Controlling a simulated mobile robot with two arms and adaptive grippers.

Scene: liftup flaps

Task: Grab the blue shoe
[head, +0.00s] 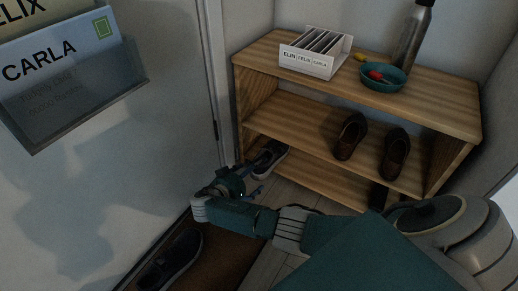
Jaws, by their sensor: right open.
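A dark shoe with a pale sole, bluish in the dim light (270,160), is at the left end of the lowest shelf of the wooden rack. My right gripper (254,178) is open and close in front of this shoe, hiding part of it. I cannot tell whether they touch. A similar dark shoe (172,264) lies on the brown mat at the bottom left; its colour is hard to tell. My left gripper is out of view.
The wooden rack (424,92) holds brown shoes (350,137) on its middle shelf. On top are a white divided box (314,55), a teal bowl (384,80) and a metal bottle (412,40). A pale door (110,150) with a name-card holder stands left of my right arm.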

